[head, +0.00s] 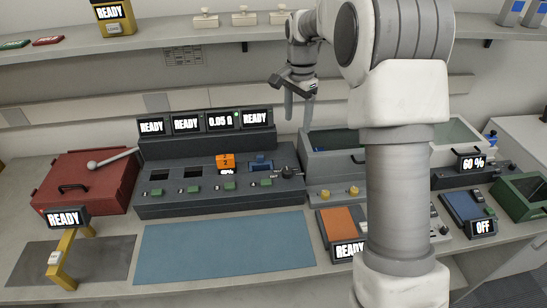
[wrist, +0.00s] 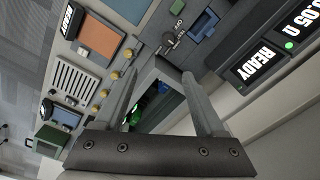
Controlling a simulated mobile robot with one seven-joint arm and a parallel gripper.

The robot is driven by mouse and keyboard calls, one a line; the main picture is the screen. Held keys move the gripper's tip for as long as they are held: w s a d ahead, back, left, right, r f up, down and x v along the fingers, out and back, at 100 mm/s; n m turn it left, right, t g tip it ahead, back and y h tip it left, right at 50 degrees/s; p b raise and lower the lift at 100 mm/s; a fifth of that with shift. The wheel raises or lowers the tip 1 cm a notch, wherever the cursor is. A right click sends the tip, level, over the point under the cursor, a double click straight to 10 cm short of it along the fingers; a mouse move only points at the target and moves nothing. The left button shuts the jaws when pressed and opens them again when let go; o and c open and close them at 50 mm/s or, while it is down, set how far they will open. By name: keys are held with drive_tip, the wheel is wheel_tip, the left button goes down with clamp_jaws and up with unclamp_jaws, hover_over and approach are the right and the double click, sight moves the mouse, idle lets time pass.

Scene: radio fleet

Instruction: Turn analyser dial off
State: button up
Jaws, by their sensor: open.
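The analyser (head: 215,170) is a long dark grey console with several raised screens, three reading READY and one 0.05 Ω. Its dial (head: 289,171) is a small dark knob at the right end of the sloped panel. In the wrist view the dial (wrist: 168,40) lies just beyond the fingertips, with small white lettering beside it. I cannot tell its exact setting. My gripper (head: 297,108) is open and empty, above and behind the console's right end, apart from the dial. In the wrist view my gripper (wrist: 160,78) has its two fingers spread.
A glass-lidded case (head: 335,140) with yellow knobs stands right of the analyser. A red case (head: 85,182) stands left. A blue mat (head: 225,247) lies clear in front. A shelf (head: 180,40) runs behind. An orange block (head: 225,161) sits on the console.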

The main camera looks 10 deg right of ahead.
sight(287, 170)
drive_tip(key=shift+m, duration=0.4)
drive_tip(key=f, duration=0.6)
drive_tip(key=w+a+f, duration=0.1)
drive_tip(key=f, duration=0.6)
drive_tip(key=w+f+p, duration=0.1)
drive_tip(key=f, duration=0.6)
drive_tip(key=shift+a+f, duration=0.1)
drive_tip(key=shift+a, duration=0.25)
clamp_jaws()
